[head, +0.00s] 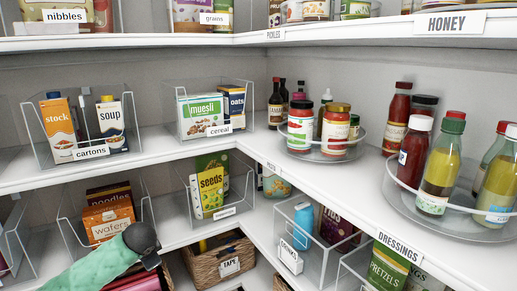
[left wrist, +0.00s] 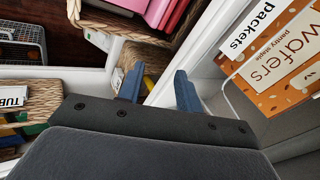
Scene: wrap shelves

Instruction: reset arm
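My left arm (head: 100,262) comes in from the lower left of the head view, with a green sleeve and a dark wrist end. The wrist end is in front of the lower shelf, close to the orange wafers box (head: 109,218). My left gripper (left wrist: 158,78) shows in the left wrist view with two blue fingers apart and nothing between them. The wafers box (left wrist: 285,75) is to the right of the fingers there. My right arm and gripper are out of view.
Wicker baskets (head: 220,262) stand below the arm's level. Clear bins hold cartons (head: 89,127), a seeds bag (head: 210,190) and cereal (head: 209,110). Bottles stand on a right-hand turntable (head: 470,229). Open air lies in front of the corner shelves.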

